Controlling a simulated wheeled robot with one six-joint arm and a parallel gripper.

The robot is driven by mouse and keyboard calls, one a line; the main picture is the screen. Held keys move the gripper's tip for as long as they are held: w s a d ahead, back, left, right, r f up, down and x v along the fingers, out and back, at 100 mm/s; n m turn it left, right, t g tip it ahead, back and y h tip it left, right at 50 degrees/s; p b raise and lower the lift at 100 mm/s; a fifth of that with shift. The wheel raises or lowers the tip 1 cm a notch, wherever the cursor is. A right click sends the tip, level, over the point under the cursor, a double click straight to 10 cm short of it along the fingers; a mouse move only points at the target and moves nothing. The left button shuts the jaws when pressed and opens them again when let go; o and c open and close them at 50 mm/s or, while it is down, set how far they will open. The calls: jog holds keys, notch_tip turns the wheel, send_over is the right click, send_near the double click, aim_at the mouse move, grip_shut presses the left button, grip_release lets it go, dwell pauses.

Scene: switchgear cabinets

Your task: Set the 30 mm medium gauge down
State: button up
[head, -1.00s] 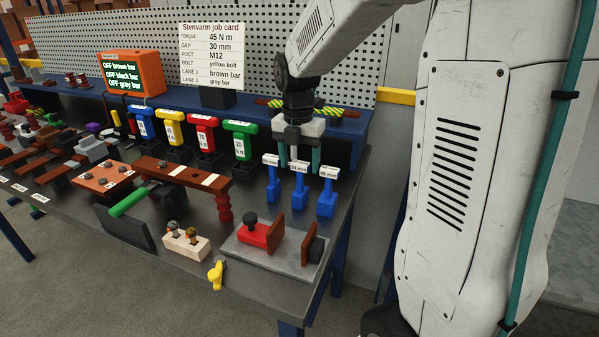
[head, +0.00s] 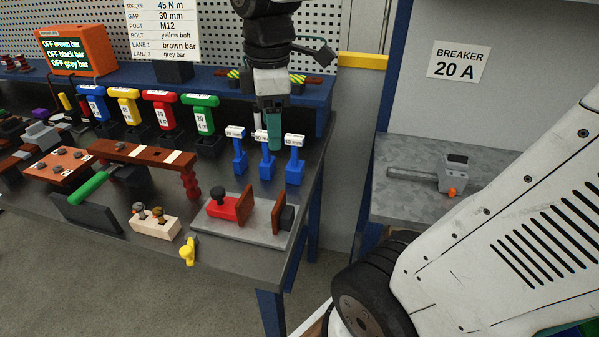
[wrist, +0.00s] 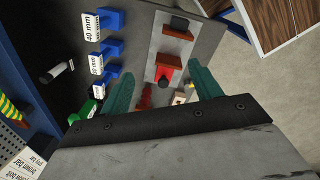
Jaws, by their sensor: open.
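The 30 mm medium gauge (head: 265,166) is a blue piece with a white label. It stands upright on the bench in the middle of a row of three, and it also shows in the wrist view (wrist: 108,68). The 20 mm gauge (head: 239,163) is left of it and the 40 mm gauge (head: 294,171) right. My gripper (head: 274,140) has teal fingers, seen nearly edge-on and overlapping the medium gauge's label in the head view. In the wrist view my gripper (wrist: 161,72) is open and empty, with the gauges outside its left finger.
A grey plate (head: 235,230) with a red block (head: 222,209) and brown plates lies in front of the gauges. Coloured T-handled tools, including a green one (head: 201,112), stand to the left. The blue shelf (head: 312,95) is behind. A cabinet ledge (head: 400,205) is at right.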

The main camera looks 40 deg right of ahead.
jog(key=s+a+f+m, duration=0.1)
jog(key=s+f+m, duration=0.1)
jog(key=s+m, duration=0.3)
jog(key=s+a+f+m, duration=0.1)
jog(key=s+a+m, duration=0.1)
jog(key=s+m, duration=0.4)
jog(key=shift+s+a+f+m+t, duration=0.2)
jog(key=shift+s+f+m+t, duration=0.1)
jog(key=shift+f+m, duration=0.1)
dwell(0.3)
